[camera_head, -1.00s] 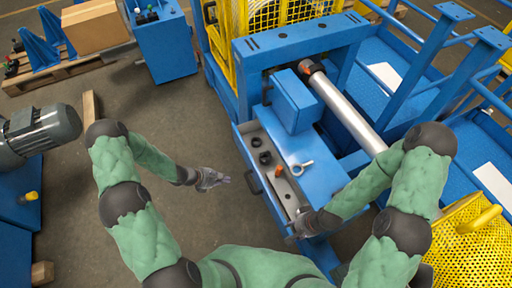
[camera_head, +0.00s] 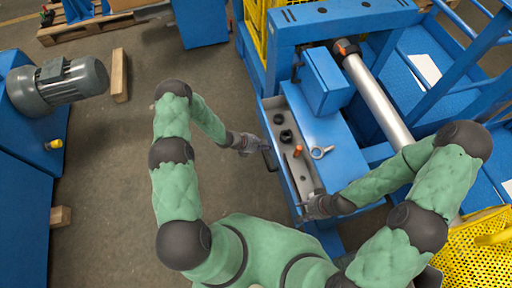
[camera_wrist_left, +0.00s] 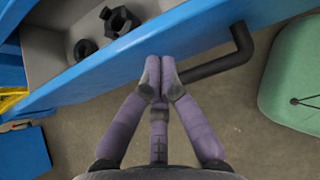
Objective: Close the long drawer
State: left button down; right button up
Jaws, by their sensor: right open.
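The long drawer (camera_head: 309,184) is pulled out along the left side of the blue machine, and its grey inside shows. In the left wrist view, its blue front wall (camera_wrist_left: 98,66) runs diagonally, with a black bar handle (camera_wrist_left: 222,64) on its outer face. My left gripper (camera_head: 257,143) is at the outer side of the drawer. In the wrist view, its purple fingers (camera_wrist_left: 160,72) are together at the blue wall, just left of the handle; whether they touch it I cannot tell. My right gripper (camera_head: 308,208) is open at the drawer's near end.
Black nuts (camera_head: 286,135) lie in the drawer, with an orange-tipped part (camera_head: 298,151). An eye bolt (camera_head: 320,152) lies beside it. A steel roller (camera_head: 380,103) spans the machine on the right.

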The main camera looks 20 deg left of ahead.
aim_at(299, 212)
pick_arm(q)
jog(key=shift+w+d, duration=0.35)
jog(key=shift+d, duration=0.2)
jog(key=shift+d, duration=0.1)
pick_arm(e)
jog(key=shift+f, duration=0.1)
notch_tip(299, 212, down, 4)
jog(key=b, duration=0.4)
pick_arm(q)
jog(key=w+d, duration=0.7)
jog(key=d, duration=0.3)
jog(key=shift+d, duration=0.3)
jog(key=shift+w, duration=0.1)
pick_arm(e)
jog(key=shift+s+a, duration=0.15)
jog(key=shift+s, duration=0.6)
pick_arm(q)
jog(key=s+a+f+p+v, duration=0.1)
jog(key=f+p+v, duration=0.1)
jog(key=v, duration=1.1)
jog(key=shift+a, duration=0.2)
pick_arm(e)
notch_tip(299, 212, up, 2)
jog(key=shift+r, duration=0.25)
